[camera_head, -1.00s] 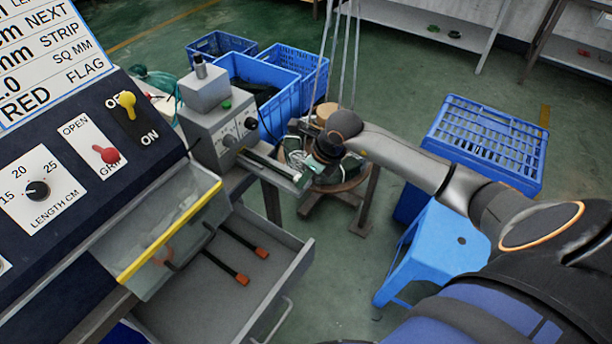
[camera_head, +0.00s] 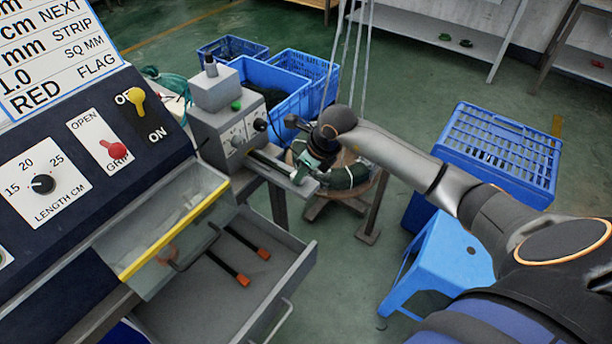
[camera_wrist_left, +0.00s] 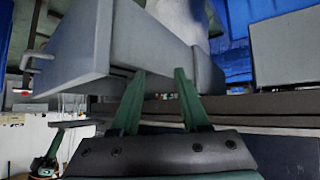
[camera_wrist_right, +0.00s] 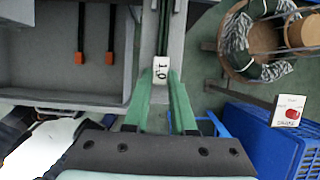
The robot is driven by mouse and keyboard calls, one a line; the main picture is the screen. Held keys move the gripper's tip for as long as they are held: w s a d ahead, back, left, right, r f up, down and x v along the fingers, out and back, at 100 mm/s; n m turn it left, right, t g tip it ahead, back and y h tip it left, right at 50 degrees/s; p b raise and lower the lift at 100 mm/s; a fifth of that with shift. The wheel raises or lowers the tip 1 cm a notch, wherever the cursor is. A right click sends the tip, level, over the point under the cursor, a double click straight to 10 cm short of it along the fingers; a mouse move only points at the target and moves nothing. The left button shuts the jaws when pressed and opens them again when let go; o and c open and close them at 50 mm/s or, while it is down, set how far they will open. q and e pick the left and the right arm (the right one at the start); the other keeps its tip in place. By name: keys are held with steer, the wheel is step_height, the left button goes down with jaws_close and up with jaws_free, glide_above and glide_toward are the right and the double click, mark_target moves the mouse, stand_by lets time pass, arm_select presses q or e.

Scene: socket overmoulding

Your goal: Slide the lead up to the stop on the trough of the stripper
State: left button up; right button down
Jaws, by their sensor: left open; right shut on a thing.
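The stripper (camera_head: 225,125) is a grey box with dials on its front. Its trough (camera_head: 270,165) runs out from it towards the right; it also shows in the right wrist view (camera_wrist_right: 177,35). My right gripper (camera_head: 303,172) is at the trough's outer end, shut on the lead. In the right wrist view its green fingers (camera_wrist_right: 161,80) close around a white tag marked 1.0 (camera_wrist_right: 161,70). A thin dark strand (camera_wrist_right: 164,30) runs ahead along the trough. The stop cannot be made out. My left gripper (camera_wrist_left: 160,78) is open and empty, in its wrist view only, below a grey box-shaped part (camera_wrist_left: 80,50).
Blue crates (camera_head: 290,95) stand behind the stripper. A stool with coiled cable (camera_head: 350,175) is just beyond the trough. A blue stool (camera_head: 445,255) and a crate (camera_head: 495,150) stand right.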

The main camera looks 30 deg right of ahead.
steer(key=shift+w+a+b, duration=0.25)
steer(key=shift+w+b, duration=0.05)
steer(key=shift+w, duration=0.3)
steer(key=shift+w+a+b, duration=0.25)
steer(key=shift+w+b, duration=0.05)
steer(key=shift+w, duration=0.25)
steer(key=c, duration=0.7)
jaws_free()
arm_select(q)
steer(key=shift+w+a+f, duration=0.1)
steer(key=shift+w+f, duration=0.2)
arm_select(e)
steer(key=shift+o, duration=0.2)
steer(key=shift+d+r, duration=0.1)
